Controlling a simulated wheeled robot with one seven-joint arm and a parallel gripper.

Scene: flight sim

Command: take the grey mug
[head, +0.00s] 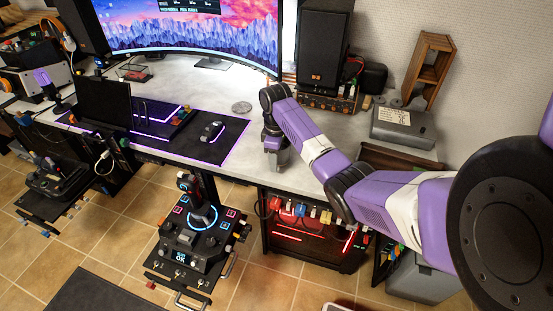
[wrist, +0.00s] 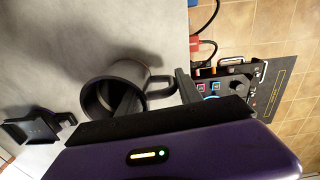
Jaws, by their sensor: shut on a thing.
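The grey mug (wrist: 100,82) shows in the wrist view with its round mouth toward the camera and its handle on the right. My gripper (wrist: 157,97) is shut on the mug. One dark finger reaches into the mouth and the other stands on the handle side. Part of the mug is hidden behind the fingers and the purple gripper body. In the head view my gripper (head: 276,142) is low at the desk's front edge, right of the mouse mat, and largely hides the mug. I cannot tell whether the mug touches the desk.
The grey desk (head: 255,95) holds a mouse (head: 212,131) on a mat, a curved monitor (head: 190,25), a black speaker (head: 322,45) and a grey box (head: 403,128). A control console (head: 195,235) stands below the front edge. The desktop behind my gripper is fairly clear.

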